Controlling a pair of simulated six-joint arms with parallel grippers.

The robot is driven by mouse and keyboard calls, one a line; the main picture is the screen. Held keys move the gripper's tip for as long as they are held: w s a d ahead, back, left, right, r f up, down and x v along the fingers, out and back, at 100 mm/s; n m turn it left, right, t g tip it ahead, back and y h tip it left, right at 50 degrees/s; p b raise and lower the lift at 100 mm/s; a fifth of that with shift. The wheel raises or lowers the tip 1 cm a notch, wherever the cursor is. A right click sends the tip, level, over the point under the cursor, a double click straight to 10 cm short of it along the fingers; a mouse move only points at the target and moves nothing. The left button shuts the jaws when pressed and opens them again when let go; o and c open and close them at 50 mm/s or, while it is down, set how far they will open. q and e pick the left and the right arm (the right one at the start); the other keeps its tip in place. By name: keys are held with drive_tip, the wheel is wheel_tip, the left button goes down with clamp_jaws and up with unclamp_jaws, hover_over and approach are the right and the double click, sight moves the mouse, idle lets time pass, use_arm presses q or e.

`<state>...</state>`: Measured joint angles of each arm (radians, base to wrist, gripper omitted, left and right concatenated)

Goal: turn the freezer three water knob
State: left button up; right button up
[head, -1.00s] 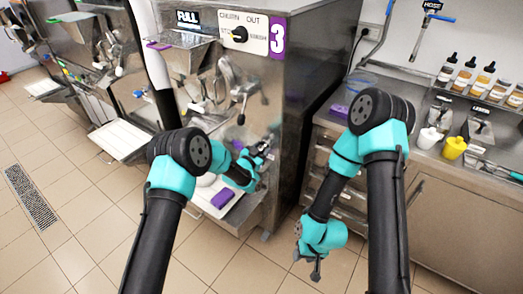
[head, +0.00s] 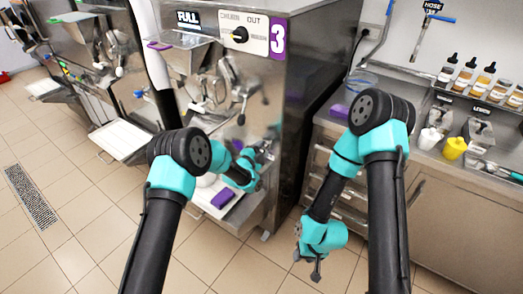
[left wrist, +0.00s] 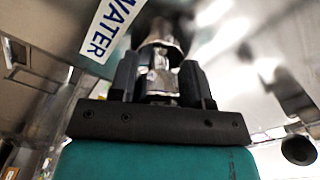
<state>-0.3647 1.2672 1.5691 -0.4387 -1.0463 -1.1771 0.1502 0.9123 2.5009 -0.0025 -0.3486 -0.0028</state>
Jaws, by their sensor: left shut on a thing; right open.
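Freezer three is the steel machine with the purple 3 label (head: 277,36). My left gripper (head: 266,152) is low at its front, small and partly hidden by my own wrist in the head view. In the left wrist view, a shiny metal water knob (left wrist: 160,75) sits between the two dark fingers of my left gripper (left wrist: 161,80), which are shut on it. The white WATER label (left wrist: 107,32) is just beside it, upper left. My right gripper (head: 314,268) hangs open and empty above the floor, right of the freezer.
A black selector knob (head: 240,34) is on the freezer's upper panel. A purple sponge-like block (head: 222,198) lies on the shelf below my left gripper. A counter (head: 425,165) with bottles and cups stands at right. The tiled floor at left is open.

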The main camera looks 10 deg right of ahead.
use_arm(q)
drive_tip(key=shift+m, duration=0.3)
drive_tip(key=o, duration=0.9)
drive_tip(key=v, duration=1.7)
drive_tip(key=shift+s+a+r, duration=0.1)
drive_tip(key=shift+s+a, duration=0.05)
drive_tip(key=shift+s, duration=0.05)
